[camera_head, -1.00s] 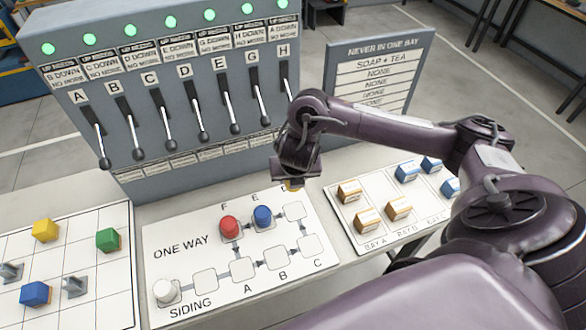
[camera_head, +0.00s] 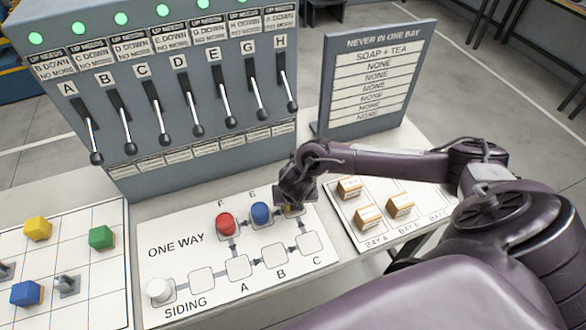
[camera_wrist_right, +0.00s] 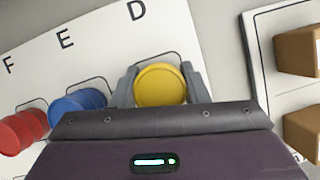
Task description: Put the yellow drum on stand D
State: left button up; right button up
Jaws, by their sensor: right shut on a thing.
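The yellow drum (camera_wrist_right: 160,85) sits between the two fingers of my right gripper (camera_wrist_right: 161,88) in the right wrist view. The gripper is shut on it. In the head view only a sliver of yellow (camera_head: 295,209) shows under the right gripper (camera_head: 294,207). The drum is over stand D (camera_wrist_right: 175,59), whose outline and letter D show just beyond it. I cannot tell whether the drum touches the stand. My left gripper is not in view.
A blue drum (camera_head: 261,213) on E and a red drum (camera_head: 225,223) on F stand close left of the gripper. A white drum (camera_head: 159,290) stands at the siding. Stands A, B and C are empty. Boxes (camera_head: 398,205) lie on the bay board at right.

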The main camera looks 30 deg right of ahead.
jog(key=shift+f, duration=0.15)
jog(key=o, duration=1)
jog(key=shift+r, duration=0.45)
jog(key=p+v, duration=0.2)
jog(key=v, duration=0.9)
jog(key=shift+s+a+r+p, duration=0.15)
jog(key=shift+s+r+p, duration=0.05)
jog(key=shift+p, duration=0.2)
